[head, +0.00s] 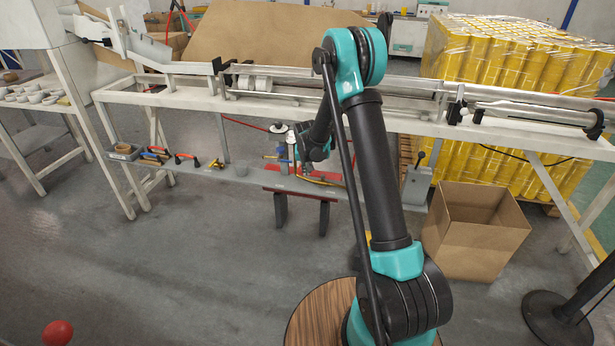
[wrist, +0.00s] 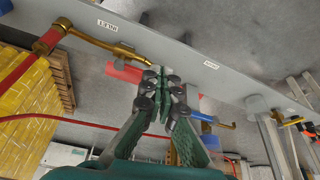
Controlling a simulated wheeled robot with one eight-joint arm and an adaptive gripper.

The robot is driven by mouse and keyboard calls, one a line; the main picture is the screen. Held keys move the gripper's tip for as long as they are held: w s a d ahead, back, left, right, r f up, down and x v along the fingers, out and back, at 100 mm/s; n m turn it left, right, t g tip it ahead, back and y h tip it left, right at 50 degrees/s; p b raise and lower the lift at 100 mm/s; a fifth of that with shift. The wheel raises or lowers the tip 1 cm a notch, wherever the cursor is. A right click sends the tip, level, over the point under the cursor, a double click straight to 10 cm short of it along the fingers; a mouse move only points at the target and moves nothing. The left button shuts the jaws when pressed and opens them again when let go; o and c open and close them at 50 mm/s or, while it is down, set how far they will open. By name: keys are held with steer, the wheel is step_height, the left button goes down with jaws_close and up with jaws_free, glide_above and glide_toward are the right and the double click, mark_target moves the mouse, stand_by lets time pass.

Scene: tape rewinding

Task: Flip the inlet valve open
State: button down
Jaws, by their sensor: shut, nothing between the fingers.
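In the wrist view, a brass fitting with a long thin brass stem (wrist: 112,44) runs along a grey shelf edge. A label reading "INLET" (wrist: 107,25), upside down, is on the shelf beside it. A red hose (wrist: 20,72) joins its left end. My gripper (wrist: 163,76) is shut and empty, its fingertips close to the stem's right end; I cannot tell if they touch. A red bar (wrist: 125,71) shows behind the fingers, and a blue piece (wrist: 201,116) with a brass hook is to the right. The valve lever's position is unclear. In the head view, my arm partly hides this area.
A second small label (wrist: 211,65) is unreadable. An open cardboard box (head: 470,247) stands right of my arm, near wrapped yellow stacks (head: 500,60).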

steer(key=shift+v, duration=1)
steer(key=s+d+r, duration=0.4)
steer(key=s+r, duration=0.1)
steer(key=s, duration=0.4)
steer(key=s+d+r, duration=0.4)
steer(key=s+r, duration=0.2)
steer(key=s, duration=0.3)
steer(key=s+d, duration=0.2)
steer(key=s, duration=0.9)
steer(key=s+d+f+n, duration=0.1)
steer(key=s+d, duration=0.1)
steer(key=s, duration=1)
steer(key=shift+s+f, duration=0.25)
steer(key=shift+s, duration=0.1)
steer(key=shift+d, duration=0.15)
